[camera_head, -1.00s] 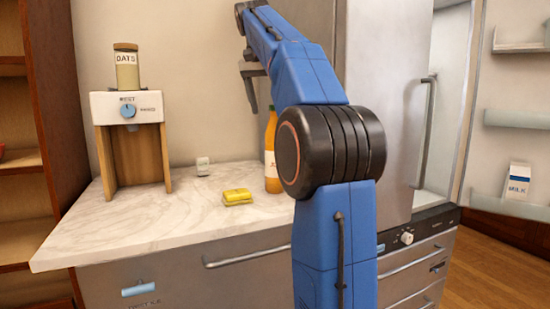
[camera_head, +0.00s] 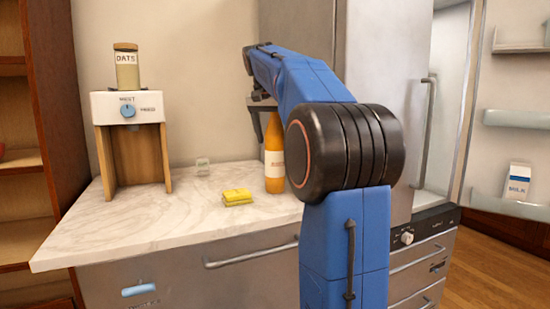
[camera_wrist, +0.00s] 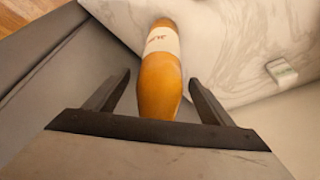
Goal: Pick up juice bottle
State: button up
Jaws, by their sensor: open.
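The juice bottle (camera_head: 274,160) is orange with a pale label and stands upright on the marble counter, left of my arm. My gripper (camera_head: 258,122) is at the bottle's upper part, and the arm hides some of it in the head view. In the wrist view the bottle (camera_wrist: 160,85) lies between the two dark fingers of my gripper (camera_wrist: 162,90), with a gap on each side. The fingers are open and not closed on it.
The marble counter (camera_head: 130,218) also holds a yellow sponge (camera_head: 237,197), a small pale block (camera_head: 202,167) and a dispenser (camera_head: 128,108) with an oats jar (camera_head: 126,68) on top. A tall steel cabinet (camera_head: 385,60) stands close on the right. The counter's front left is clear.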

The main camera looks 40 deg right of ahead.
grip_shut()
dwell(0.3)
